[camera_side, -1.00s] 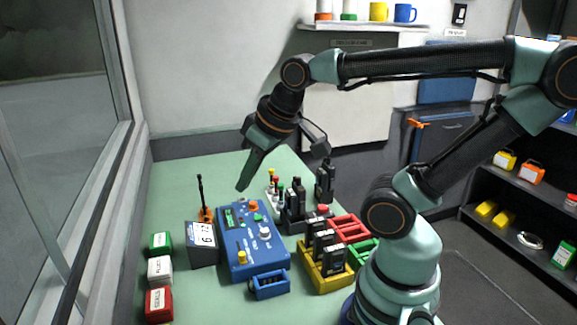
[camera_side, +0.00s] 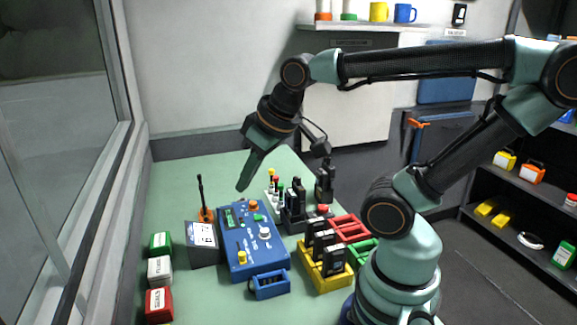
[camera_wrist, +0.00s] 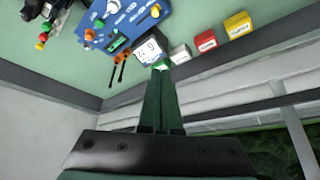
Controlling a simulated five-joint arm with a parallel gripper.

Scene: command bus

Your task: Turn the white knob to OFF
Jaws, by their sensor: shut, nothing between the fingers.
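A blue control box (camera_side: 262,262) lies on the green table, and it also shows upside down at the top of the wrist view (camera_wrist: 128,30). The white knob (camera_side: 264,232) stands on its right part; it also appears at the top edge of the wrist view (camera_wrist: 155,10). I cannot read which mark the knob points to. My gripper (camera_side: 241,187) is shut and empty, pointing down above the far end of the box, clear of it and of the knob. Its fingers show together in the wrist view (camera_wrist: 161,68).
A grey display unit (camera_side: 203,245) stands left of the box, with an orange-based antenna (camera_side: 203,212) behind it. Green, white and red blocks (camera_side: 159,270) line the left table edge. Dark holders (camera_side: 292,215) and a yellow tray (camera_side: 322,282) crowd the right. A window wall is left.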

